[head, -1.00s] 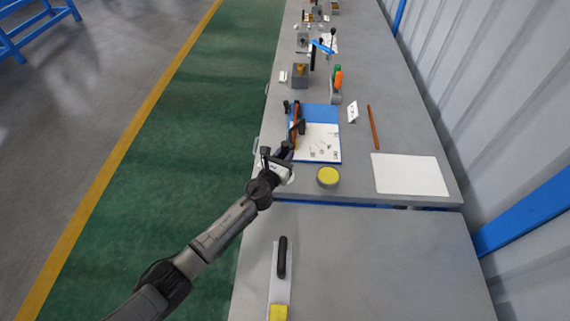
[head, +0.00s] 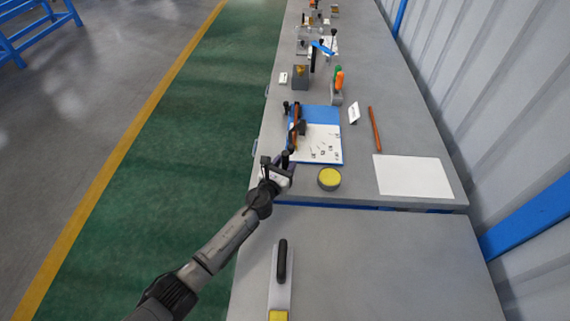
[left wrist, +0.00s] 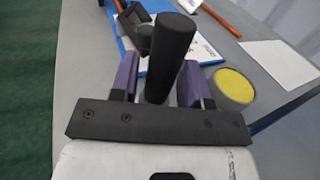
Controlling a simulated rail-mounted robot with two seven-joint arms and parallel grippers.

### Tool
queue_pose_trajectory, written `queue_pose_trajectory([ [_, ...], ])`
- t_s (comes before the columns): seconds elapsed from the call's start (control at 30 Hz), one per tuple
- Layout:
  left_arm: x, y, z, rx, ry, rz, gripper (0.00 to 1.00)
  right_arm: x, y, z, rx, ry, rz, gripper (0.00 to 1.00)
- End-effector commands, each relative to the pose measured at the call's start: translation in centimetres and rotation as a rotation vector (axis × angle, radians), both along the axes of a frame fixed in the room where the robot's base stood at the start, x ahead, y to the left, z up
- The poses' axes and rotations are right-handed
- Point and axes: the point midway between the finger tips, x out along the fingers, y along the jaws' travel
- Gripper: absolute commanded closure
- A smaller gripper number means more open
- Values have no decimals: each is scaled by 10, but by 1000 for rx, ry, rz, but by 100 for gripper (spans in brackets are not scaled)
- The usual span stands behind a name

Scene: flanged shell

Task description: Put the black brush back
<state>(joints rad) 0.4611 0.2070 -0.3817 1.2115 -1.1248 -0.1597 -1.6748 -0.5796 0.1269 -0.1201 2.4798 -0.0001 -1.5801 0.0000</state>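A black cylinder (left wrist: 170,55), seemingly the black brush's handle, stands between the two purple fingers of my left gripper in the left wrist view. The left gripper (head: 276,163) appears shut on it, though the contact faces are hidden. The cylinder's wide end points up towards the wrist camera. I cannot see its lower end or any bristles. In the head view the gripper is at the left edge of the table, just in front of the blue and white board (head: 316,145). My right gripper is not in view.
A brown stick with dark parts (head: 297,115) is at the board's left side. A yellow-topped round tin (head: 329,179) is right of the gripper. A white sheet (head: 412,177) lies further right.

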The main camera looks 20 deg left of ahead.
Motion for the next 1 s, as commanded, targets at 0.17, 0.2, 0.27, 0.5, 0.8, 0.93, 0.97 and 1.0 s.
queue_pose_trajectory([
  [0.17, 0, 0, 0, 0, 0, 0, 49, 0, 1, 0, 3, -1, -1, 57],
  [0.2, 0, 0, 0, 0, 0, 0, 49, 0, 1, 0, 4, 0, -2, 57],
  [0.27, 0, 0, 0, 0, 0, 0, 49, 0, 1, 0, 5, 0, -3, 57],
  [0.5, -11, 2, 5, 1, 2, 0, 49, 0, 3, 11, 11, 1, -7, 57],
  [0.8, -68, 8, 5, 0, 2, -1, 49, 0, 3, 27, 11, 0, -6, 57],
  [0.93, -89, 11, 4, 1, 2, -1, 49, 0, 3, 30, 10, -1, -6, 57],
  [0.97, -93, 11, 5, 0, 1, -1, 49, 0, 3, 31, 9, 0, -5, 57],
  [1.0, -98, 11, 5, 0, 2, -2, 49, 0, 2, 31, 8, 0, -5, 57],
])
